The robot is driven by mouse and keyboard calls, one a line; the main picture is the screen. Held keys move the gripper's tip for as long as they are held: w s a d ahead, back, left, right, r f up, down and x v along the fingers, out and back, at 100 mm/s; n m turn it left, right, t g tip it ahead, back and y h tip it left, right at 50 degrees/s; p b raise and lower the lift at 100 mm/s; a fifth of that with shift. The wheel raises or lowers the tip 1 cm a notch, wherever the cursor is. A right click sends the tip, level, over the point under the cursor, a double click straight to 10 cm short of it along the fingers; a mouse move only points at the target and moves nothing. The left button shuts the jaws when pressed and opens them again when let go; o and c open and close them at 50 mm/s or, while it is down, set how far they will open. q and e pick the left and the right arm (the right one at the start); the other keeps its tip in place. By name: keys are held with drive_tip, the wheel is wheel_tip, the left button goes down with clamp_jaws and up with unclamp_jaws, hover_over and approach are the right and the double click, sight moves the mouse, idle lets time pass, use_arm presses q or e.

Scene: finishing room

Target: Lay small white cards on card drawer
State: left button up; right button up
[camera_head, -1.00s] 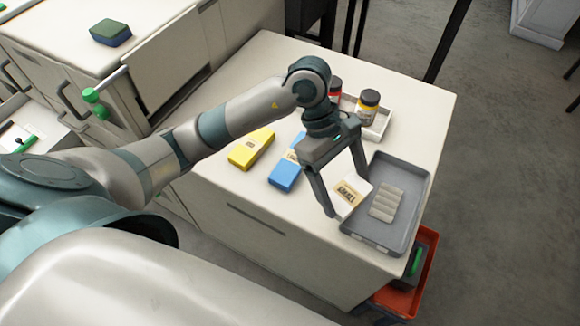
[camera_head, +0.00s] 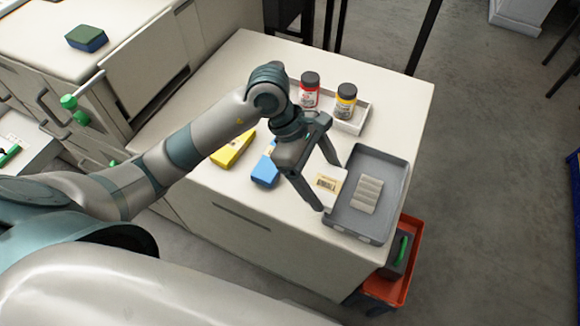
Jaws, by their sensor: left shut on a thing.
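A small white pack with a printed label, apparently the small white cards (camera_head: 327,184), is at the left edge of the grey tray (camera_head: 372,160) on the white cabinet top. My left gripper (camera_head: 330,187) reaches down over it and is shut on it, one finger on each side. I cannot tell whether the pack still touches the top. An open drawer (camera_head: 28,126) with a green-handled item shows at the left edge; I cannot tell whether it is the card drawer. My right gripper is not in view.
The grey tray holds a ribbed pale block (camera_head: 366,195). A yellow box (camera_head: 232,150) and a blue box (camera_head: 264,172) lie left of the gripper. Red (camera_head: 310,92) and yellow (camera_head: 346,102) jars stand in a white tray behind. A red bin (camera_head: 408,285) is below right.

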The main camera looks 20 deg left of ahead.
use_arm(q)
drive_tip(key=w+a+f+p, duration=0.1)
drive_tip(key=a, duration=0.1)
drive_tip(key=w+a+f+p, duration=0.1)
drive_tip(key=w+a+f, duration=0.1)
drive_tip(key=a, duration=0.1)
drive_tip(key=w+a+f+p, duration=0.1)
drive_tip(key=a+f, duration=0.1)
drive_tip(key=shift+w+a, duration=0.2)
drive_tip(key=shift+a, duration=0.15)
drive_tip(key=shift+w+a+f, duration=0.2)
drive_tip(key=shift+a+f, duration=0.15)
drive_tip(key=shift+f, duration=0.1)
drive_tip(key=shift+f+p, duration=0.5)
drive_tip(key=shift+f, duration=0.1)
wheel_tip(320, 180, down, 2)
drive_tip(key=shift+p, duration=0.45)
drive_tip(key=shift+f, duration=0.35)
